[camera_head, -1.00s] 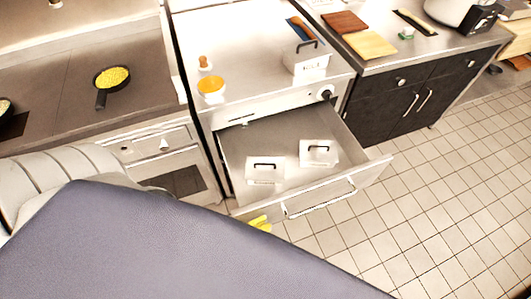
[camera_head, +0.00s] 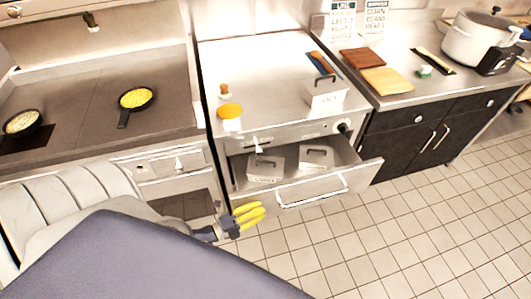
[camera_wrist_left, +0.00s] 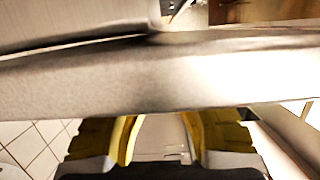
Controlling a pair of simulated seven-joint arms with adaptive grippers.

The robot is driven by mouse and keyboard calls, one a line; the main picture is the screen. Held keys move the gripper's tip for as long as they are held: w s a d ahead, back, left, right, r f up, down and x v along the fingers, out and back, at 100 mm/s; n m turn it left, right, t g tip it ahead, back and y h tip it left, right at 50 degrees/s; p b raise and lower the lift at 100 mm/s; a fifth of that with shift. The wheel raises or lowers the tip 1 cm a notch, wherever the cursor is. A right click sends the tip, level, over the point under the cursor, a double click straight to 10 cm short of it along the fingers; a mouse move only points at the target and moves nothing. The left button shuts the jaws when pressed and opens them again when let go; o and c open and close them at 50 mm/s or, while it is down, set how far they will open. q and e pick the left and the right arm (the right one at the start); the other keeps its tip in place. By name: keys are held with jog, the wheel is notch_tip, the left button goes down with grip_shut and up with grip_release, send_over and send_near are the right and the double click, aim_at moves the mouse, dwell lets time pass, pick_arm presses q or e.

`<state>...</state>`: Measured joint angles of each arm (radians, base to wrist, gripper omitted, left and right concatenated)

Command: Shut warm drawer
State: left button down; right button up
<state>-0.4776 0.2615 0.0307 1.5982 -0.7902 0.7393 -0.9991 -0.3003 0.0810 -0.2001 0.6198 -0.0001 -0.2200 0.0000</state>
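The warm drawer (camera_head: 365,177) is partly open below the steel counter in the head view, with its bar handle (camera_head: 312,190) on the front. Two lidded metal containers (camera_head: 264,172) (camera_head: 316,157) sit inside. My left gripper (camera_head: 250,215), with yellow fingers, is at the drawer front's left end, low and just outside it. In the left wrist view, a pale metal bar or panel edge (camera_wrist_left: 150,75) crosses close ahead of the fingers (camera_wrist_left: 163,135). They are spread with nothing between them. I cannot tell whether they touch the drawer. My right gripper is not in view.
A stove with two pans (camera_head: 136,100) (camera_head: 22,122) is at left. The counter holds an orange-topped container (camera_head: 230,111) and a metal box (camera_head: 325,95). Dark cabinets (camera_head: 430,138) stand at right. The tiled floor (camera_head: 400,230) before the drawer is clear.

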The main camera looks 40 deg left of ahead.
pick_arm(q)
jog(key=w+a, duration=0.4)
jog(key=a, duration=0.2)
jog(key=shift+w, duration=0.4)
jog(key=shift+d, duration=0.1)
